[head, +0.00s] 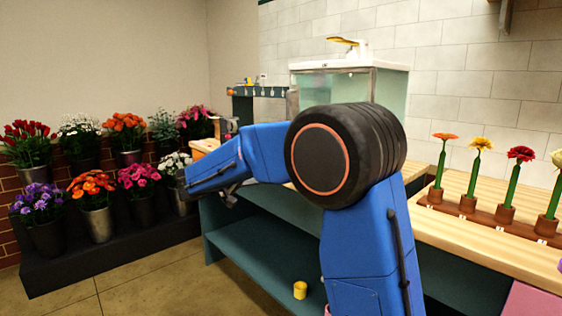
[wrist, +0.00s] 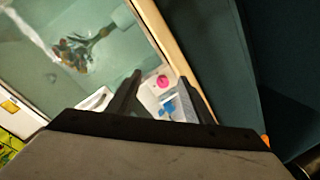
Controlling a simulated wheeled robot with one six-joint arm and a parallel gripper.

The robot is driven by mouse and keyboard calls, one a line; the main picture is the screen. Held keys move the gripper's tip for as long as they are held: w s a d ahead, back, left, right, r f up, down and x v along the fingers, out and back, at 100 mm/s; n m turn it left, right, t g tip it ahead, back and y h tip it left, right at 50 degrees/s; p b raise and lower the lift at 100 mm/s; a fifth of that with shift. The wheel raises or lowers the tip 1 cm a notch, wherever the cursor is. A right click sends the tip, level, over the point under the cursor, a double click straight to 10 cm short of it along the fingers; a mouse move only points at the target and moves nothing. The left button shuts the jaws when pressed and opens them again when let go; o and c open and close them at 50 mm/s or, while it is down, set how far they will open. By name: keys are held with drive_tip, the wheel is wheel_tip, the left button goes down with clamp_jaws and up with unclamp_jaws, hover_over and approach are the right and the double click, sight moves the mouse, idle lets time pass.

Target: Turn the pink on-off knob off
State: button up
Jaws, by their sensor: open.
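The pink knob (wrist: 163,81) shows in the wrist view as a small round pink shape on a pale panel beside the wooden edge. My gripper (wrist: 160,76) is open, and its two dark fingers stand apart with the knob between their tips in the picture. I cannot tell how far the fingertips are from the knob, and no contact shows. The direction in which the knob is turned is too small to read. In the head view my arm reaches left and hides the counter behind it, and the knob is not visible there.
A water-filled glass tank (head: 391,92) stands behind my arm. A teal shelf (head: 250,248) under the counter holds a yellow cup (head: 300,290). Flowers stand in a wooden rack (head: 468,204) at right. Potted flowers fill a dark stand (head: 110,250) at left.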

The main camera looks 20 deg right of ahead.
drive_tip(key=w+a+t+h, duration=0.1)
drive_tip(key=w+a, duration=0.3)
drive_tip(key=w, duration=0.1)
drive_tip(key=x, duration=0.5)
drive_tip(key=r+x, duration=0.1)
drive_tip(key=x, duration=1.1)
drive_tip(key=shift+d+r, duration=0.1)
drive_tip(key=shift+r, duration=0.1)
drive_tip(key=c, duration=1)
